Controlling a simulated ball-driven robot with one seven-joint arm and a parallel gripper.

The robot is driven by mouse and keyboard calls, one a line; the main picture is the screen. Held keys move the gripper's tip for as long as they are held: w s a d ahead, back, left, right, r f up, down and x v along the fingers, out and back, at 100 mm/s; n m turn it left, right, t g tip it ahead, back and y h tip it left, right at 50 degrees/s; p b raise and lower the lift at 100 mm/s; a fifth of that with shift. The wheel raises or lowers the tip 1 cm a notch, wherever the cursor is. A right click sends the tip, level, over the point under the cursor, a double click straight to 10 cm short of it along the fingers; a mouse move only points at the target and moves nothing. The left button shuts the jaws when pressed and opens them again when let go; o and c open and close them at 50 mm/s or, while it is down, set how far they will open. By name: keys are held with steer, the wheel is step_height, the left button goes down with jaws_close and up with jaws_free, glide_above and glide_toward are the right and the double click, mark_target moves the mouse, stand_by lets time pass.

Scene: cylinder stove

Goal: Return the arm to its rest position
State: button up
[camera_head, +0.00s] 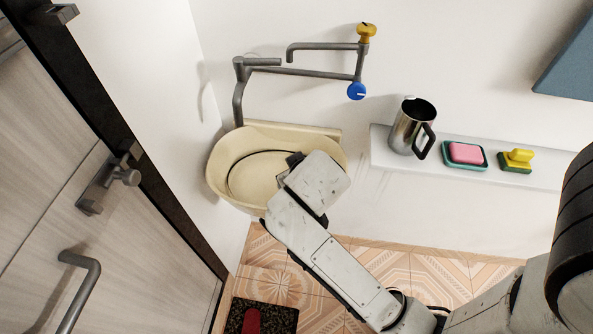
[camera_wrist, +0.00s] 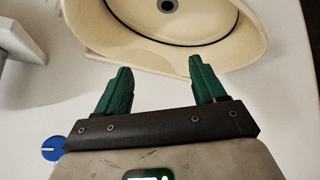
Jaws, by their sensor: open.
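My gripper (camera_wrist: 157,85) shows in the wrist view with its two green fingers spread apart and nothing between them. It is open at the near edge of a cream sink basin (camera_wrist: 235,45). In the head view my arm stretches from the lower right up to the sink (camera_head: 222,170), and its pale wrist covers the basin's right part. The fingers are hidden there behind the wrist.
Above the sink is a grey pipe faucet with a yellow knob (camera_head: 367,32) and a blue knob (camera_head: 356,91). A door (camera_head: 60,200) stands at left.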

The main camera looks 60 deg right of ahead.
stand_by(0.3)
steer(key=s+a+f+n+g+y, duration=0.2)
steer(key=s+a+f, duration=0.2)
steer(key=s+f, duration=0.1)
steer(key=s+a+f+n+g+y, duration=0.2)
steer(key=s+a+f+y, duration=0.1)
steer(key=s+f, duration=0.3)
steer(key=shift+s+a+f+n+g, duration=0.15)
steer(key=shift+s+a+n+g, duration=0.2)
steer(key=shift+s+a, duration=0.7)
